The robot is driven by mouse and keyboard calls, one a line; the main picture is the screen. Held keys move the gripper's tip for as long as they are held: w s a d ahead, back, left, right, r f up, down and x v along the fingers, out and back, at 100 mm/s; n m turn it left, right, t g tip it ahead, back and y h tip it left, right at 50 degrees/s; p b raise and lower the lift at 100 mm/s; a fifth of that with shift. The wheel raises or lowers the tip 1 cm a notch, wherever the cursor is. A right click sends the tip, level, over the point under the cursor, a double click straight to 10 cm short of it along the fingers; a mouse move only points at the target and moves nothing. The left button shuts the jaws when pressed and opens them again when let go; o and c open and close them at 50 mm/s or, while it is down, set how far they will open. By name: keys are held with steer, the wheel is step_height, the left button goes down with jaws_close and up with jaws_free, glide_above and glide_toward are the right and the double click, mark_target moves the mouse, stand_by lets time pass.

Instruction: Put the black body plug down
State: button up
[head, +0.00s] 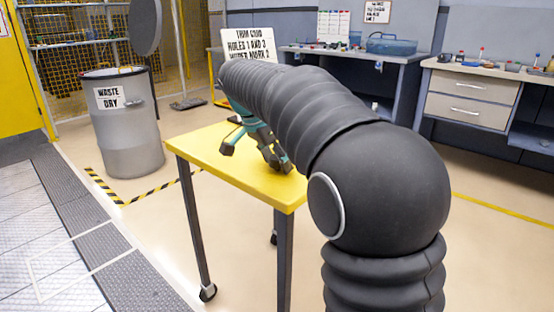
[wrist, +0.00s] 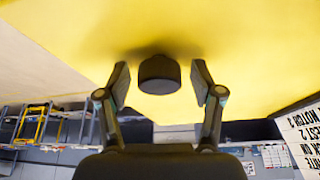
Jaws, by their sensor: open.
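The black body plug (wrist: 158,77) is a short dark cylinder in the wrist view. It rests against the yellow table top (wrist: 235,50), with a dark shadow where they meet. My gripper (wrist: 160,84) is open around it, one finger on each side, with a visible gap between each finger and the plug. In the head view my gripper (head: 252,158) is low over the yellow table (head: 210,150), its fingers spread, and my dark arm covers part of the table. I cannot make out the plug in the head view.
A grey waste bin (head: 128,135) stands left of the table. A white sign (head: 248,44) shows behind my arm. A workbench (head: 350,58) and a drawer cabinet (head: 468,98) line the back. The table's left part is bare.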

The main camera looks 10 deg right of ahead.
steer(key=p+v, duration=0.2)
steer(key=v, duration=1)
steer(key=shift+r, duration=0.2)
steer(key=s+d+f+n+t+y, duration=0.1)
steer(key=s+d+f+n+y, duration=0.1)
steer(key=s+f+n, duration=0.4)
steer(key=s+d+f+n+t+y, duration=0.2)
steer(key=s+f+n, duration=0.5)
steer(key=s+f, duration=0.7)
steer(key=s, duration=0.8)
steer(key=shift+s+d+f+t, duration=0.2)
steer(key=shift+d+t, duration=0.1)
steer(key=shift+d, duration=0.1)
